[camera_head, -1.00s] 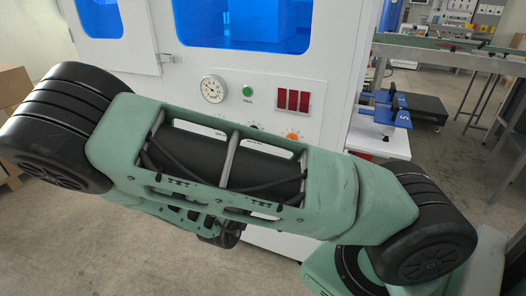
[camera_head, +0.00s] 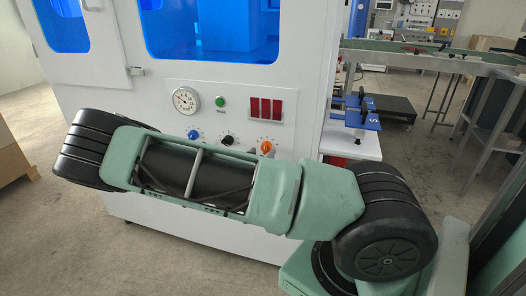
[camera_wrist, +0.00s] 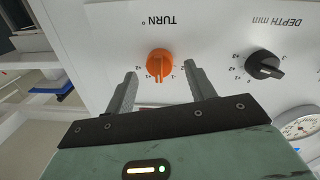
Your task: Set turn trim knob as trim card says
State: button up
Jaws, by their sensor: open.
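The orange turn knob (camera_wrist: 160,65) is in the wrist view under the upside-down label TURN, with small scale numbers around it. Its ridge runs roughly up and down in the picture; the exact setting is too small to read. It also shows in the head view (camera_head: 266,146) on the white machine front. My gripper (camera_wrist: 161,74) is open, with one finger on each side of the knob in the picture and a gap on both sides. Whether the fingertips reach its depth I cannot tell. In the head view my arm hides most of the gripper. I cannot make out a trim card.
A black depth knob (camera_wrist: 265,65) sits close to the right in the wrist view. A blue knob (camera_head: 194,135), a dial gauge (camera_head: 186,100), a green button (camera_head: 220,102) and a red three-window panel (camera_head: 265,109) share the machine front. A blue fixture (camera_head: 355,112) stands at the right.

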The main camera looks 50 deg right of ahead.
jog(key=shift+x, duration=0.95)
jog(key=c, duration=1)
jog(key=shift+n, duration=0.4)
jog(key=n, duration=0.2)
jog(key=shift+f+n, duration=0.1)
jog(key=shift+n, duration=0.2)
jog(key=shift+n+b, duration=0.35)
jog(key=shift+n, duration=1.25)
